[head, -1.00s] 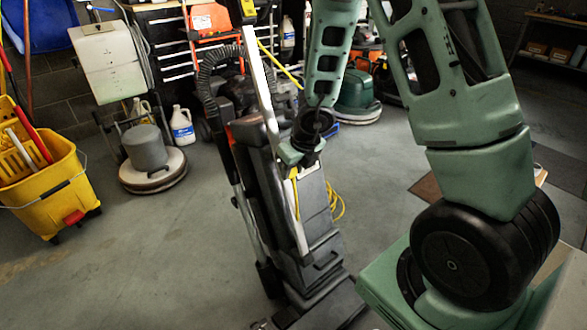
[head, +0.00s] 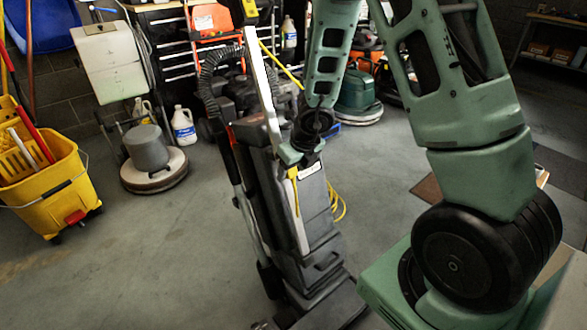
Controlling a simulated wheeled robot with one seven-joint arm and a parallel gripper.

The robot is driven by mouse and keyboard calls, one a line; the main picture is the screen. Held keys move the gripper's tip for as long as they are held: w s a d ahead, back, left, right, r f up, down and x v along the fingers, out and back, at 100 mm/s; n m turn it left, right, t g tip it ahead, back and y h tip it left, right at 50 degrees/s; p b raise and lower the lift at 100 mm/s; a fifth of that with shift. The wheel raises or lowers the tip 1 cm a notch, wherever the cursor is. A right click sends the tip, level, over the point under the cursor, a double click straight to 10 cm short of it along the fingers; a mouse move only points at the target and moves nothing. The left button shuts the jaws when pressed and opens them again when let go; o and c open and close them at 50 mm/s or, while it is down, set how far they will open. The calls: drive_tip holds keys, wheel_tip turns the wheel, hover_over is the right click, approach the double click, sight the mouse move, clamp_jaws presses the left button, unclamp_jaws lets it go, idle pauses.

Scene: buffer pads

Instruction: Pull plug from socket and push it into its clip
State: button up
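An upright floor machine (head: 325,235) with a dark body and a long pale handle stands in the middle of the head view. My gripper (head: 292,166) is in front of its upper body, close to the pale handle bar. A yellow piece (head: 294,185), perhaps the plug or its cord end, hangs just below my gripper; the fingers are too small to show whether they hold it. A yellow cord (head: 281,66) slants down behind the handle, and more of it lies looped on the floor (head: 338,203). I cannot make out the socket or the clip.
A yellow mop bucket (head: 55,195) and a grey round-based floor machine (head: 152,165) stand at left. A white jug (head: 183,126), a dark tool chest (head: 165,45) and a green machine (head: 357,100) are behind. The floor at front left is clear.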

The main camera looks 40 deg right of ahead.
drive_tip(key=p+v, duration=1.1)
drive_tip(key=v, duration=0.6)
drive_tip(key=shift+r, duration=0.2)
drive_tip(key=shift+s, duration=0.1)
drive_tip(key=s+a+r+n+g+y+p, duration=0.1)
drive_tip(key=s+a+r+n+p, duration=0.1)
drive_tip(key=a+r+n, duration=0.35)
drive_tip(key=s+a+r+n+y+p, duration=0.1)
drive_tip(key=s+a+r+n+y, duration=0.1)
drive_tip(key=a+n, duration=0.7)
drive_tip(key=s+a+r+n+g+y+p, duration=0.1)
drive_tip(key=s+a+r+n+p, duration=0.15)
drive_tip(key=a+n, duration=0.45)
drive_tip(key=s+a+r+n+g+h+p, duration=0.1)
drive_tip(key=s+r+n, duration=0.2)
drive_tip(key=s+n, duration=0.3)
drive_tip(key=s+a+r+n+g+h+p, duration=0.1)
drive_tip(key=s+r+n, duration=0.3)
drive_tip(key=n, duration=1.2)
drive_tip(key=s+a+h, duration=0.1)
drive_tip(key=s, duration=0.2)
drive_tip(key=shift+h+p, duration=0.3)
drive_tip(key=shift+p, duration=0.1)
